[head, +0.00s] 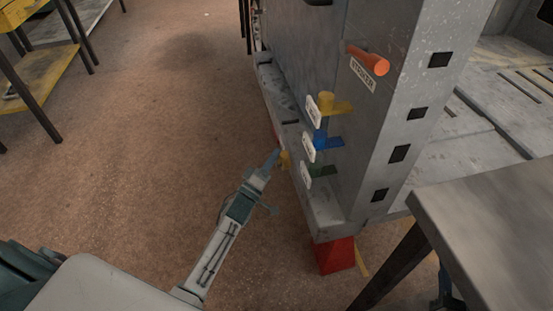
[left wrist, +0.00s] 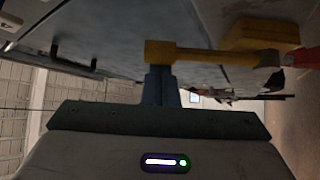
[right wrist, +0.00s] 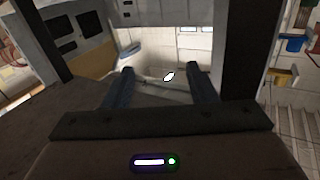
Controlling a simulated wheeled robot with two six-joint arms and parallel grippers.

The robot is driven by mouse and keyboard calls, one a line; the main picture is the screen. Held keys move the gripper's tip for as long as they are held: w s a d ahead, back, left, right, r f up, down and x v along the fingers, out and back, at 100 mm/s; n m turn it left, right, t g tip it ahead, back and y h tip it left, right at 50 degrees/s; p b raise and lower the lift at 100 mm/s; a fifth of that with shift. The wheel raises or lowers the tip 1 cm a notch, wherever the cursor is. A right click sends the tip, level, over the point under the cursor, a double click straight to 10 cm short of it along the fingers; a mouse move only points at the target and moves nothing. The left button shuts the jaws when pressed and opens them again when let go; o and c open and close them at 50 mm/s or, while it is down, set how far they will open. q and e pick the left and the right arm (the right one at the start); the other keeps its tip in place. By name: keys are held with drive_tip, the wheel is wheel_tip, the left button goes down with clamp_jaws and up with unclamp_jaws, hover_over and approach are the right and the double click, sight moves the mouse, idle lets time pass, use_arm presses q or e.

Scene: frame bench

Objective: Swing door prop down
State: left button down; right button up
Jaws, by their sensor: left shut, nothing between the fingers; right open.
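In the left wrist view a yellow bar (left wrist: 205,55) with a square end crosses above my fingers. My left gripper (head: 275,154) is shut and empty, its tips right at the yellow part; touching or just apart, I cannot tell. The left fingers also show in the left wrist view (left wrist: 160,82), under the bar's square end. My right gripper (right wrist: 163,84) is open and empty in the right wrist view, away from the prop.
Above the prop, the frame carries an orange handle (head: 368,60) and yellow (head: 327,104), blue (head: 324,140) and green (head: 321,171) levers with white tags. A red foot (head: 335,255) stands below. A grey tabletop (head: 490,220) is at right.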

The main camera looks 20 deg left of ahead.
use_arm(q)
drive_tip(key=shift+s+d+f+m+h, duration=0.4)
drive_tip(key=shift+s+d+f+m, duration=0.1)
drive_tip(key=shift+s+f+m, duration=0.15)
drive_tip(key=s+d+f, duration=0.2)
drive_tip(key=s+f, duration=0.1)
drive_tip(key=f, duration=0.5)
use_arm(e)
drive_tip(key=shift+d+r+t, duration=0.5)
drive_tip(key=shift+d+r, duration=0.1)
drive_tip(key=shift+r, duration=0.35)
